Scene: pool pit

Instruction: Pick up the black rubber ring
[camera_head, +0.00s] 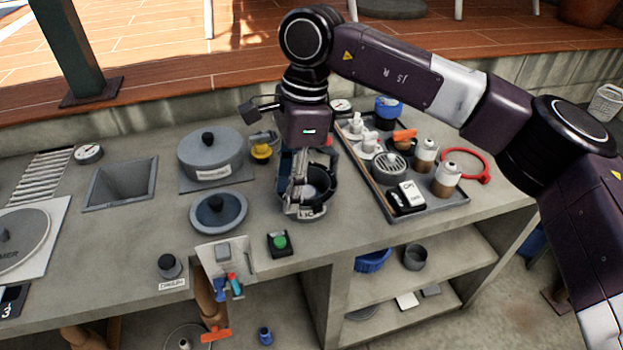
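My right gripper (305,205) points down over the middle of the concrete counter, to the right of the round grey lids. A black round, ring-like thing (332,184) shows around and behind its fingers, with a paler round surface inside it. It looks like the black rubber ring, but the fingers cover much of it. I cannot tell whether the fingers touch it or are closed on it. My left gripper is not in view.
A dark tray (440,208) with bottles, a white box and a round grille stands to the right. A red ring-shaped clamp (478,167) lies beyond it. A green push button (280,243) sits near the front edge.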

